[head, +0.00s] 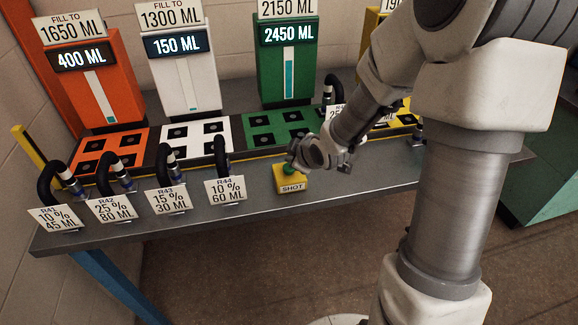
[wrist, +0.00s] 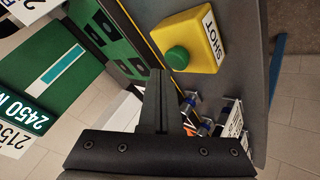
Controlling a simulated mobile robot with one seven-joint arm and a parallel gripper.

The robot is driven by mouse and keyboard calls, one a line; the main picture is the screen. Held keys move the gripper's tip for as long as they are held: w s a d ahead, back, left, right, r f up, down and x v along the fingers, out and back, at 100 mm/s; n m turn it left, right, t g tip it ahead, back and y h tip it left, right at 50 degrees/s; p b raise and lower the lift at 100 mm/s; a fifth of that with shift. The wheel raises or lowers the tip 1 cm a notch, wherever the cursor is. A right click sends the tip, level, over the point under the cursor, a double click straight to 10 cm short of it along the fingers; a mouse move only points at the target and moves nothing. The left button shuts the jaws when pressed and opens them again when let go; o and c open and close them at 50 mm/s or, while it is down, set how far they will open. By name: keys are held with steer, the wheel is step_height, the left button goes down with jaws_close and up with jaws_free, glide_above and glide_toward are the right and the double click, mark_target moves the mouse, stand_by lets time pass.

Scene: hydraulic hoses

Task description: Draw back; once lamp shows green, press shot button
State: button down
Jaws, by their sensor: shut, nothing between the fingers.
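The yellow shot box (head: 291,183), marked SHOT, sits near the front edge of the grey bench. Its green button (head: 289,169) is on top, and the button also shows in the wrist view (wrist: 177,58). My gripper (head: 293,158) is shut and empty, just above and beside the button in the head view. In the wrist view the closed fingers (wrist: 157,74) end close to the button, off to its side. Whether they touch it I cannot tell. I cannot make out a separate lamp in either view.
Orange (head: 97,75), white (head: 185,75) and green (head: 287,65) tanks read 400, 150 and 2450 ML. The green one's sign says 2150 ML. Several black hoses (head: 109,160) with tags line the bench (head: 140,222) left of the box. My arm hides the yellow tank's area.

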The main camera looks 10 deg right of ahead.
steer(key=shift+f, duration=0.15)
steer(key=shift+f+b, duration=0.25)
steer(key=shift+b, duration=0.2)
steer(key=shift+f+b, duration=0.5)
stand_by(0.6)
steer(key=shift+r+p, duration=0.8)
steer(key=shift+r, duration=0.1)
step_height(320, 180, up, 5)
steer(key=p, duration=0.4)
steer(key=shift+p, duration=0.35)
stand_by(0.8)
